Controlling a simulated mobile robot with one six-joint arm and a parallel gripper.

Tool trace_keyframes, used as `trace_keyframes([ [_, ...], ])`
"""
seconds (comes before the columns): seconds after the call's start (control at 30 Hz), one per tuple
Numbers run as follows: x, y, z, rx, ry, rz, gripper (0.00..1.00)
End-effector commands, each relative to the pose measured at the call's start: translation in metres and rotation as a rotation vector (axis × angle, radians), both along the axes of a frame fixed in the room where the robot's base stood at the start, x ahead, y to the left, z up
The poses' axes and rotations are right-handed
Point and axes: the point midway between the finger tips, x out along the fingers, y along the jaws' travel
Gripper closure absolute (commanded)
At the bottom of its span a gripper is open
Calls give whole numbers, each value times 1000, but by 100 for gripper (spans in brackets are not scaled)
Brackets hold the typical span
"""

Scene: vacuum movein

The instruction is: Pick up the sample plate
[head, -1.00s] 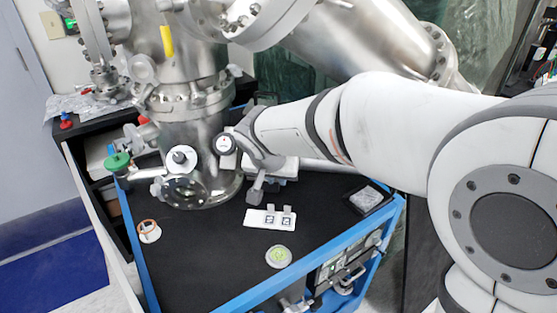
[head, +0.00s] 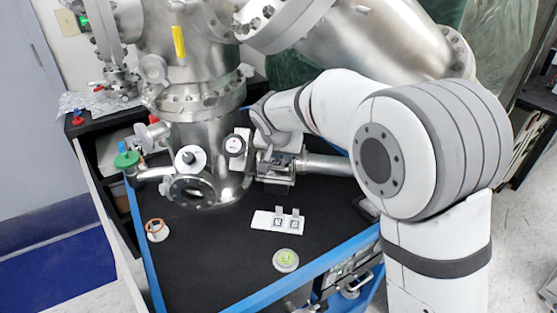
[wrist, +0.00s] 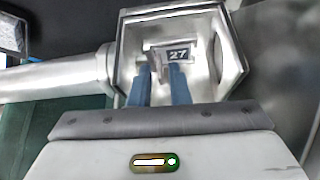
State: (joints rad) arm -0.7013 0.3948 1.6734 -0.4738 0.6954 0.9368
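A small metal piece with a black-and-white tag reading 27 (wrist: 178,54), which looks like the sample plate, sits inside an open-topped metal chamber (wrist: 228,35) in the wrist view. The chamber also shows in the head view (head: 276,179), at the end of a metal tube. My gripper (wrist: 159,72) reaches into the chamber, its two blue fingers apart. A thin grey part of the piece shows between or just beyond the fingertips; I cannot tell whether they touch it. In the head view my wrist hides part of the chamber and the fingers are hard to make out.
The large steel vacuum vessel (head: 205,140) stands close at the left. The metal tube (head: 325,164) runs right from the chamber. A white holder with two tagged pieces (head: 278,222) and a round green-topped disc (head: 286,260) lie on the black table (head: 215,255).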

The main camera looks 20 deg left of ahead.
Motion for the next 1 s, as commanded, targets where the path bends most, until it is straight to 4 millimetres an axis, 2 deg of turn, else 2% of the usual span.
trace_keyframes([
  [0.03, 9, 0, 1, 0, 1, -1, 84],
  [0.1, 14, 1, -4, 0, 2, -1, 84],
  [0.4, 16, 2, -10, 1, 0, 3, 84],
  [0.63, 15, 2, -10, 1, 0, 3, 100],
  [1.0, 15, 3, -10, 1, 0, 4, 100],
])
